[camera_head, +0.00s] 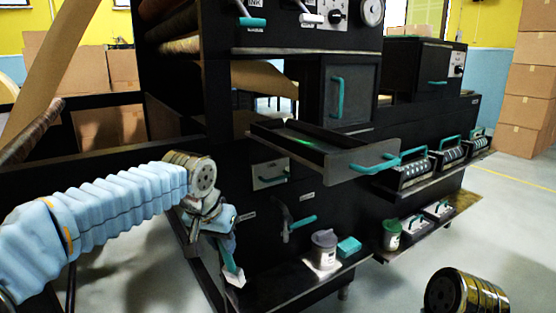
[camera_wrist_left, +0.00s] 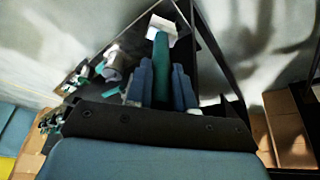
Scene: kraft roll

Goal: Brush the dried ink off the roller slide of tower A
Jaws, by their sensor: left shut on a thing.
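My left gripper (camera_head: 228,232) is shut on a brush (camera_head: 230,256), in front of the left part of the black machine. The brush has a teal handle and a white head that points downward. In the left wrist view the handle (camera_wrist_left: 161,58) stands between the fingers (camera_wrist_left: 158,82), with the white head beyond them. An open slide or drawer (camera_head: 345,165) with a teal handle sticks out of the machine, to the right of and above the brush, apart from it. Several roller units (camera_head: 408,170) with teal handles sit on a shelf at right. I cannot tell which part is tower A's slide. No dried ink is clearly visible.
A low shelf (camera_head: 292,288) holds a lidded pot (camera_head: 325,250) and a teal block (camera_head: 349,246). A green container (camera_head: 391,235) stands farther right.

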